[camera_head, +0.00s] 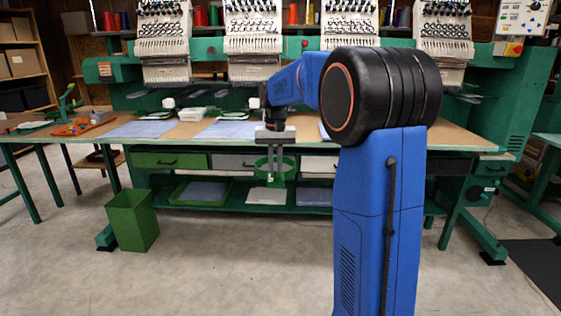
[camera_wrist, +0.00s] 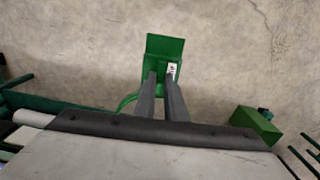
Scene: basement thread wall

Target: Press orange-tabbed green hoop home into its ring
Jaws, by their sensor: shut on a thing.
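My gripper (camera_head: 275,172) hangs in front of the table, pointing down, with its fingers close together. It is shut on a green hoop (camera_head: 260,167), held in the air before the drawers. In the wrist view the fingers (camera_wrist: 164,88) close on a flat green part (camera_wrist: 166,48) with a small white label. A thin green arc of the hoop (camera_wrist: 126,103) shows to the left of the fingers; the rest is hidden behind the fingers and gripper body. I see no orange tab on the held hoop. I cannot make out its ring for certain.
A long table (camera_head: 200,130) holds pale blue cloths (camera_head: 140,129), with embroidery machine heads (camera_head: 162,45) above it. An orange fixture (camera_head: 75,128) and a green stand (camera_head: 67,102) sit at its left end. A green bin (camera_head: 132,222) stands on the floor. The concrete floor in front is clear.

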